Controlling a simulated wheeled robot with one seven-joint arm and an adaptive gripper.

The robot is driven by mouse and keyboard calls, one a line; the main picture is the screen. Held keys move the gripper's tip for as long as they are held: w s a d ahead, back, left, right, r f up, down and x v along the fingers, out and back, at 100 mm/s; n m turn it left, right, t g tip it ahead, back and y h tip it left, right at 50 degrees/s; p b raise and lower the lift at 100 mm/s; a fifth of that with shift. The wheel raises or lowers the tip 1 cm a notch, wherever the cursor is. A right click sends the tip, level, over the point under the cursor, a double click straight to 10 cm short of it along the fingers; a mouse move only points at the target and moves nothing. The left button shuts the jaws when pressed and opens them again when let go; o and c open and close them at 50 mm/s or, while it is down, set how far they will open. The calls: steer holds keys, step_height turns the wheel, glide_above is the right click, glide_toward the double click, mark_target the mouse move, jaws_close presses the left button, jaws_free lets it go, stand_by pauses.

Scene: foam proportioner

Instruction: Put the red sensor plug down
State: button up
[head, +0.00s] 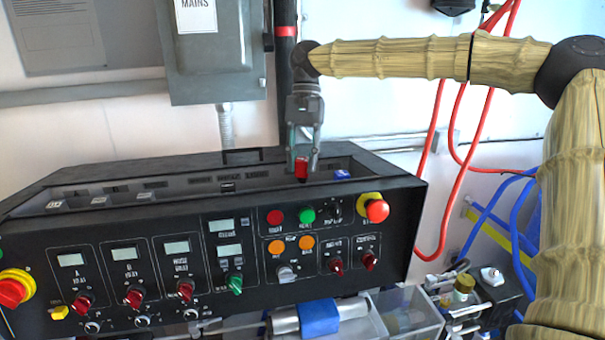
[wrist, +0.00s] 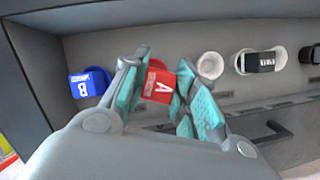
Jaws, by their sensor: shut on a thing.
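The red sensor plug (head: 301,168) is between the fingers of my gripper (head: 302,160), at the recessed top tray of the black control panel. In the wrist view the red plug (wrist: 159,86) shows a white letter A, and the teal-padded fingers of my gripper (wrist: 160,95) are shut on it from both sides. A pale round socket (wrist: 210,66) is just right of the plug in the wrist view. The plug's underside is hidden, so I cannot tell whether it touches the tray.
A blue plug marked B (wrist: 88,84) sits beside the red one; it also shows in the head view (head: 342,174). A black plug (wrist: 260,62) sits further right in the wrist view. The panel (head: 150,235) has knobs and buttons, including a red stop button (head: 377,210).

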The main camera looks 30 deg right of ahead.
mark_target(304, 176)
steer(key=shift+s+f, duration=0.25)
steer(key=shift+f, duration=0.1)
steer(key=shift+f+p, duration=0.5)
steer(key=shift+f, duration=1.05)
steer(key=o, duration=1)
steer(key=shift+d, duration=0.1)
steer(key=shift+o, duration=0.2)
steer(key=shift+r, duration=0.15)
steer(key=b+v, duration=0.3)
steer(key=v, duration=0.8)
steer(key=shift+r, duration=0.4)
steer(key=shift+w, duration=0.1)
